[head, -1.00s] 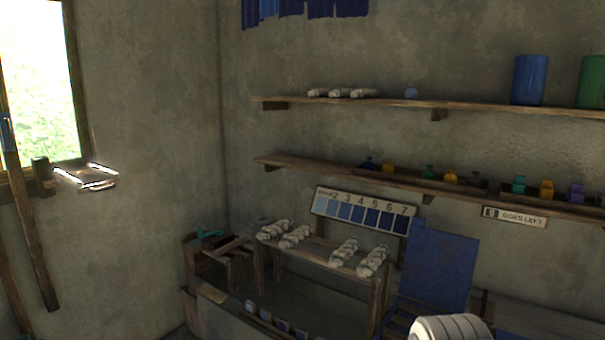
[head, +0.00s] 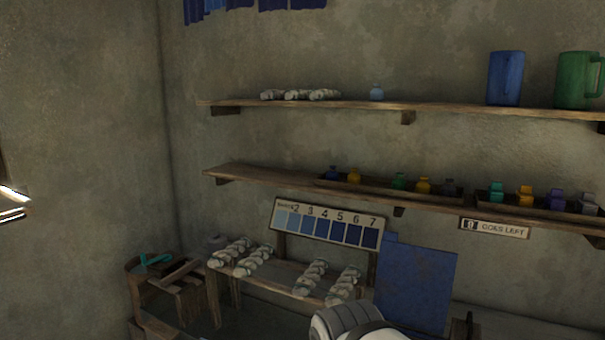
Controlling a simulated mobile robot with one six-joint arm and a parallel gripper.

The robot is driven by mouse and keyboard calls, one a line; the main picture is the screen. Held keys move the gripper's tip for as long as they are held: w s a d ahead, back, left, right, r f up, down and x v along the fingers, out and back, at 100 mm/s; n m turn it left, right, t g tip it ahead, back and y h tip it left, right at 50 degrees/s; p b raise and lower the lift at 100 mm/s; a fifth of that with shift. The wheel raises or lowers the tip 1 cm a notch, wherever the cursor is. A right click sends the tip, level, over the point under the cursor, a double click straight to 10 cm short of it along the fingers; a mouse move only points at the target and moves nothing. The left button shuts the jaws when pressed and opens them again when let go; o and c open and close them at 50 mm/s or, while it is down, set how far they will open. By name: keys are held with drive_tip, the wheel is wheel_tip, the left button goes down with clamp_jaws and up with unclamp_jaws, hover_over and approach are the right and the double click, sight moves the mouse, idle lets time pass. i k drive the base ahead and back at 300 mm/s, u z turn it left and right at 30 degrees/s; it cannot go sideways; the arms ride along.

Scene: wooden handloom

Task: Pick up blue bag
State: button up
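A dark blue one (head: 332,173) stands at the left end of a shallow tray on the lower wall shelf. A white and grey part of my arm shows at the bottom edge. My gripper's fingers are not in view, and nothing on the shelves is touched.
A blue jug (head: 505,78) and a green jug (head: 580,80) stand on the upper shelf (head: 450,109). Yellow, green and purple small items line the lower shelf's trays. Below are a numbered blue swatch board (head: 327,222), a bench with skeins (head: 270,277) and a blue panel (head: 415,285).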

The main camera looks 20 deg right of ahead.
sight(331, 175)
drive_tip(key=z, duration=0.2)
drive_tip(key=i, duration=1.1)
drive_tip(key=z, duration=0.55)
